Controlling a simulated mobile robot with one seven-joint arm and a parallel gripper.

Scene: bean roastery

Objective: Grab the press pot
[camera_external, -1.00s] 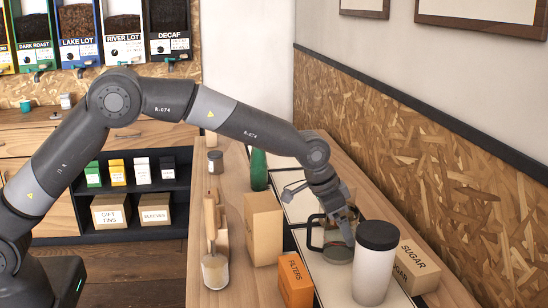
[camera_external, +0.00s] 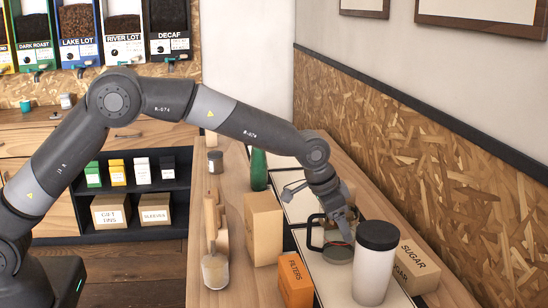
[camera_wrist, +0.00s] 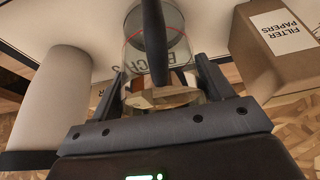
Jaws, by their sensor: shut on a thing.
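The press pot (camera_external: 338,252) is a clear glass pot with a black handle, standing on the pale mat on the counter beside the wall. In the wrist view the glass pot (camera_wrist: 155,50) is in the middle, with its dark handle running down in front. My gripper (camera_external: 341,222) reaches down at the pot from above. In the wrist view my gripper (camera_wrist: 165,88) has a finger on each side of the pot and is shut on it. The exact contact points are partly hidden.
A white canister with a black lid (camera_external: 373,268) stands close in front of the pot. Sugar boxes (camera_external: 417,268) are to its right. An orange filters box (camera_external: 295,281), a cardboard box (camera_external: 263,228) and a green bottle (camera_external: 259,170) stand to the left.

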